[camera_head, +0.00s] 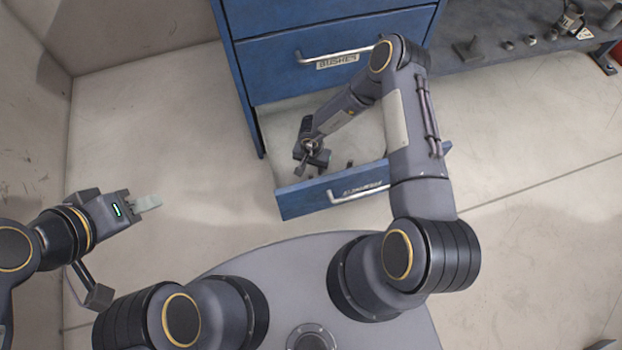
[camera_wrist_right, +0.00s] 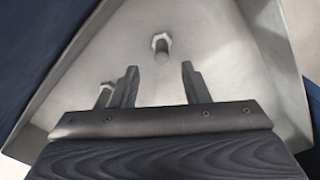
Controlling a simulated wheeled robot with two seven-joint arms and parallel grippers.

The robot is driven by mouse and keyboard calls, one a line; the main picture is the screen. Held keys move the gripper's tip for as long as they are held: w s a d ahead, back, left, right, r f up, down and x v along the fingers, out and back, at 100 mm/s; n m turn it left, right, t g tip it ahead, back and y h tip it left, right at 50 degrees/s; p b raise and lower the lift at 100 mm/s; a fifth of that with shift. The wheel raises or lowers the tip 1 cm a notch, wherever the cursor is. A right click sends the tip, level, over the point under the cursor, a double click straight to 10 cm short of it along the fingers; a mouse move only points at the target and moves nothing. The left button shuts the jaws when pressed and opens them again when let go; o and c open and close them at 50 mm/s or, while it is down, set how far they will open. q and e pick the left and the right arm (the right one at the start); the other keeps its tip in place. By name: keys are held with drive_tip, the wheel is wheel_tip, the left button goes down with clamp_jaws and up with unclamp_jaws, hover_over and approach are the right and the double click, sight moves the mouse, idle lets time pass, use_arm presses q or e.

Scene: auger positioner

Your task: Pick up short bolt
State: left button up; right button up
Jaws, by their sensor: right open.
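Two bolts show in the right wrist view, inside the open drawer. One bolt (camera_wrist_right: 161,47) has a hex head and a short visible shank, and lies ahead of the gap between my right fingers, apart from them. A second bolt (camera_wrist_right: 104,97) is at the left, partly hidden behind the left finger. I cannot tell which is the short bolt. My right gripper (camera_wrist_right: 160,68) is open and empty; in the head view it reaches down into the drawer. My left gripper (camera_head: 150,203) is over bare floor at the left, away from the drawer, and its finger gap is unclear.
The open bottom drawer (camera_head: 295,203) belongs to a blue cabinet (camera_head: 275,70), with closed drawers above. Its walls surround my right gripper. A dark bench (camera_head: 480,62) with metal parts stands at the upper right. The floor at left is clear.

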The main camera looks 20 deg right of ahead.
sight(311, 174)
drive_tip(key=f+b, duration=0.1)
drive_tip(key=f, duration=0.1)
drive_tip(key=f+b, duration=0.1)
drive_tip(key=f, duration=0.2)
drive_tip(key=f+b, duration=0.1)
drive_tip(key=f, duration=0.1)
drive_tip(key=shift+s+a+f+b, duration=0.15)
drive_tip(key=shift+a+b, duration=0.1)
drive_tip(key=shift+b, duration=0.05)
drive_tip(key=shift+c, duration=0.3)
clamp_jaws()
